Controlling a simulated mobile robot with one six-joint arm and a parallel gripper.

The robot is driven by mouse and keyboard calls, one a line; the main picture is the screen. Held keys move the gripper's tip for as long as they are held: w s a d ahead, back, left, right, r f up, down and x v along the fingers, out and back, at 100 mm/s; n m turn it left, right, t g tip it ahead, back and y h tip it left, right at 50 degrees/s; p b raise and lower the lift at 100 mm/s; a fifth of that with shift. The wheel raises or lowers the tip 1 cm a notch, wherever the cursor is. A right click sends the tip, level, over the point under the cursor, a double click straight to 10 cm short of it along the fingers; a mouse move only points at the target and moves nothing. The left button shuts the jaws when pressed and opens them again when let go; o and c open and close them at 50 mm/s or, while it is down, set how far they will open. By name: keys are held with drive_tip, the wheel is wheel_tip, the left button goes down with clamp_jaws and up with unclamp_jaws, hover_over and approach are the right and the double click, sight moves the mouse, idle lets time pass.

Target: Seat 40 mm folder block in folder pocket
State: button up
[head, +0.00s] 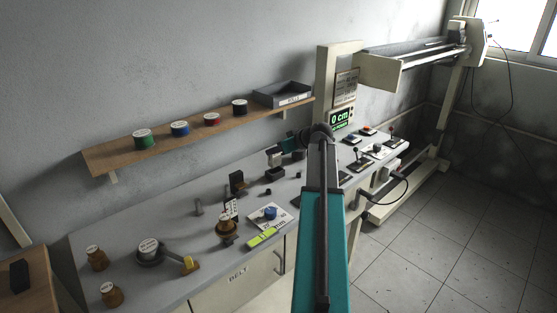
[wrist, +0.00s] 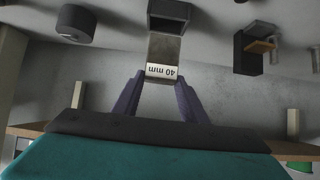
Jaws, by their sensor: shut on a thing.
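My gripper (wrist: 160,95) is shut on the 40 mm folder block (wrist: 165,48), a grey metal block with a white "40 mm" label facing the wrist camera. A dark open box, seemingly the folder pocket (wrist: 169,10), lies just beyond the block's far end. The block's end meets the box's edge in the picture; I cannot tell whether it is inside or only in front. In the head view my gripper (head: 274,157) is above the dark box (head: 275,174) on the grey bench, and the block is too small to make out.
A dark upright holder (wrist: 255,48) with an orange piece and a dark round part (wrist: 76,22) flank the box. The bench (head: 180,228) also bears spools, a blue-topped part on a white plate (head: 270,213) and a yellow-green tool (head: 262,238). A shelf (head: 190,128) with coloured spools runs behind.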

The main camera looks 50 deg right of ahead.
sight(277, 159)
drive_tip(key=shift+f, duration=0.5)
drive_tip(key=shift+f, duration=0.15)
drive_tip(key=shift+f+p, duration=0.45)
drive_tip(key=shift+f, duration=1.3)
drive_tip(key=shift+f, duration=0.15)
drive_tip(key=o, duration=1.2)
drive_tip(key=shift+r, duration=0.2)
drive_tip(key=b+v, duration=0.2)
drive_tip(key=v, duration=1)
drive_tip(key=shift+s, duration=0.1)
